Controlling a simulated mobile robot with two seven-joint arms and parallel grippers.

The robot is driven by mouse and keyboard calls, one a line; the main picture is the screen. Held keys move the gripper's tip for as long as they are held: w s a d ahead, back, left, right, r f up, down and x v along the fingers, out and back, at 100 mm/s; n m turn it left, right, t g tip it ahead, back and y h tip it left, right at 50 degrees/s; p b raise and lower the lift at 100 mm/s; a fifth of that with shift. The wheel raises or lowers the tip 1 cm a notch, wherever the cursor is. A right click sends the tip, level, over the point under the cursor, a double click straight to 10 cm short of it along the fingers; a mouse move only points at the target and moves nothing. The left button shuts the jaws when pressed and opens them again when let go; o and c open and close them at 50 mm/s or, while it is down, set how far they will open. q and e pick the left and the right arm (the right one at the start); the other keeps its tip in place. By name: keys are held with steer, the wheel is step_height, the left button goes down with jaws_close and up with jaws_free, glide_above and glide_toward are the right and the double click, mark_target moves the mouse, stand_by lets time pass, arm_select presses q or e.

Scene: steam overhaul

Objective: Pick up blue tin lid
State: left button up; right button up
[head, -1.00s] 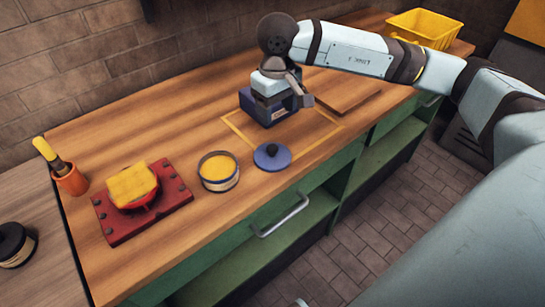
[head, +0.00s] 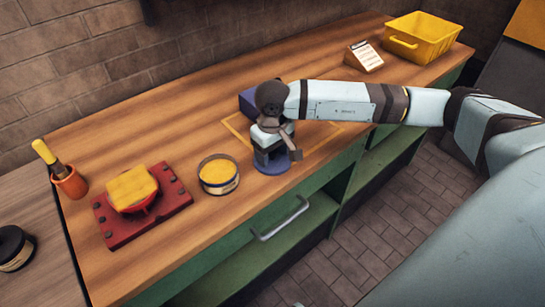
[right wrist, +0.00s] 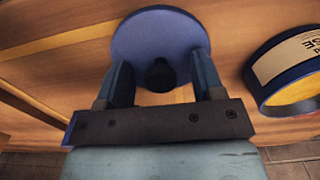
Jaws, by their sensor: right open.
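The blue tin lid (head: 269,167) is a round disc lying on the wooden worktop near its front edge. In the right wrist view the lid (right wrist: 150,38) has a dark knob (right wrist: 160,75) at its middle. My right gripper (head: 277,160) is over the lid and hides part of it in the head view. In the right wrist view my right gripper (right wrist: 162,75) is open, with one finger on each side of the knob. I cannot tell whether the fingers touch the lid. My left gripper is not in view.
An open tin of yellow paste (head: 219,174) stands just left of the lid. A red plate (head: 145,213) with a yellow sponge (head: 132,187) lies further left. A dark blue box (head: 249,102) stands behind my gripper. A yellow crate (head: 424,38) is at the far right.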

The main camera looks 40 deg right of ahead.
steer(key=c, duration=1)
steer(key=shift+r, duration=0.1)
